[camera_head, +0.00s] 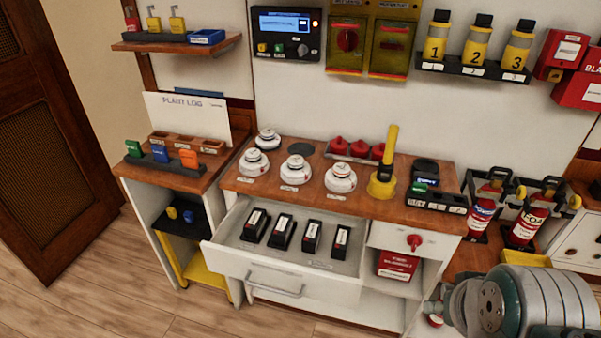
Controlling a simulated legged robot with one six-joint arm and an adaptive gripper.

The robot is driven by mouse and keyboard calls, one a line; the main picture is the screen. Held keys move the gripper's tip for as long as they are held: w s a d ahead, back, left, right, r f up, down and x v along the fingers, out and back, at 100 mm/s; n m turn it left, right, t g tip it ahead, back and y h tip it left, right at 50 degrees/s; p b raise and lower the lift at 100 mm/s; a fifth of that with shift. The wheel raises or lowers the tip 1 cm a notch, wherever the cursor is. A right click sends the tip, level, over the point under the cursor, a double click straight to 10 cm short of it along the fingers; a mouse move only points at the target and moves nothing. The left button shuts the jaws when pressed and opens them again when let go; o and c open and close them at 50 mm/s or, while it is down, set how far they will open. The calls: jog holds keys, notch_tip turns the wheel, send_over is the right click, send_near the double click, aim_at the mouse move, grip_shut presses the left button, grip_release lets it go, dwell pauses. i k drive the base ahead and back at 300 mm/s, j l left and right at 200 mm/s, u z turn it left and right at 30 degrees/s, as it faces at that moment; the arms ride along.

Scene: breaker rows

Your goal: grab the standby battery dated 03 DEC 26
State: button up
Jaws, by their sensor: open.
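An open white drawer (230,262) under the wooden counter holds a row of several black, block-shaped batteries with white labels. From left to right I see the leftmost battery (255,226), a second battery (282,231), a third battery (312,237) and the rightmost battery (340,241). The dates on their labels are too small to read, so I cannot tell which one is dated 03 DEC 26. Part of my arm shows at the lower right, well right of the drawer. My gripper itself cannot be made out.
Smoke detectors (297,169) and a yellow handled tool (383,180) stand on the counter (330,204) above the drawer. A red-knobbed panel (413,240) and fire extinguishers (526,225) are to the right. The space above the drawer's front is free.

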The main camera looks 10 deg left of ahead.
aim_at(254, 224)
jog(key=u, duration=1.2)
jog(key=i+j+z, duration=0.2)
jog(key=i, duration=0.25)
jog(key=i+j+z, duration=0.2)
jog(key=i, duration=0.25)
jog(key=l+z, duration=0.15)
jog(key=z, duration=0.6)
